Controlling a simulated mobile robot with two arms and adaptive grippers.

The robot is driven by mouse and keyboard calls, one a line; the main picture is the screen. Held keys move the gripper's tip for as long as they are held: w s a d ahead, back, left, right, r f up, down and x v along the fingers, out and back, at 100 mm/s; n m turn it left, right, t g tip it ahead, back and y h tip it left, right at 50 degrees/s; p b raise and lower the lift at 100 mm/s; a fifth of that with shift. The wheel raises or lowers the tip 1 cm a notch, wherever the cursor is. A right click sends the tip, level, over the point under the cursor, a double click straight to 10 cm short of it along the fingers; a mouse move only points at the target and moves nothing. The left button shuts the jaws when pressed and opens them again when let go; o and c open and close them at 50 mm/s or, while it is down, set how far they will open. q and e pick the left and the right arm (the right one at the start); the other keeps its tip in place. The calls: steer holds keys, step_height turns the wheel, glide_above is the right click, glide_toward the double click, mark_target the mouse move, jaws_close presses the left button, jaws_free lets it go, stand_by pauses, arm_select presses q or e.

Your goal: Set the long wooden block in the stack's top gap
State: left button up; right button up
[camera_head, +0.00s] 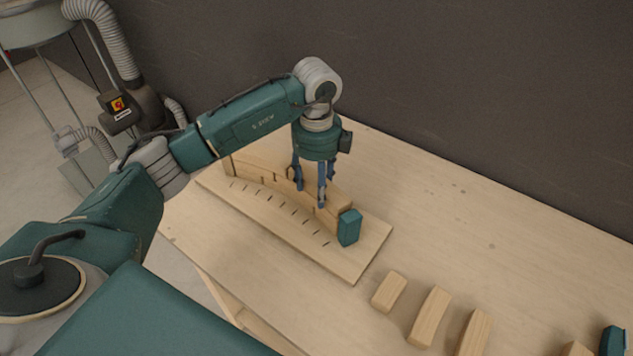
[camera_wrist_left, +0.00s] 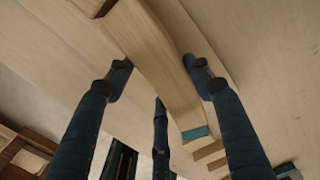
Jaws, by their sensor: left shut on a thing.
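My left gripper (camera_head: 310,188) points down over the curved row of pale wooden blocks (camera_head: 262,168) on the slotted board (camera_head: 285,230). In the left wrist view my left gripper (camera_wrist_left: 158,82) has its fingers on both sides of a long wooden block (camera_wrist_left: 160,45) and is shut on it. The block lies in line with the row; I cannot tell whether it is fully seated. A teal block (camera_head: 349,228) stands at the row's near right end and also shows in the left wrist view (camera_wrist_left: 195,133). My right gripper is out of view.
Loose wooden blocks (camera_head: 430,316) lie on the table (camera_head: 480,240) right of the board. Another teal piece (camera_head: 613,341) is at the lower right corner. A dark wall (camera_head: 450,90) rises behind the table. The table's middle right is clear.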

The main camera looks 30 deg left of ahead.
arm_select(q)
steer(key=shift+f, duration=0.15)
steer(key=o, duration=1.3)
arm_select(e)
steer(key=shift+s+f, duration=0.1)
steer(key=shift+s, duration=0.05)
arm_select(q)
steer(key=shift+r, duration=0.3)
steer(key=shift+r+b, duration=0.25)
steer(key=shift+b, duration=0.05)
step_height(320, 180, up, 11)
steer(key=b, duration=0.2)
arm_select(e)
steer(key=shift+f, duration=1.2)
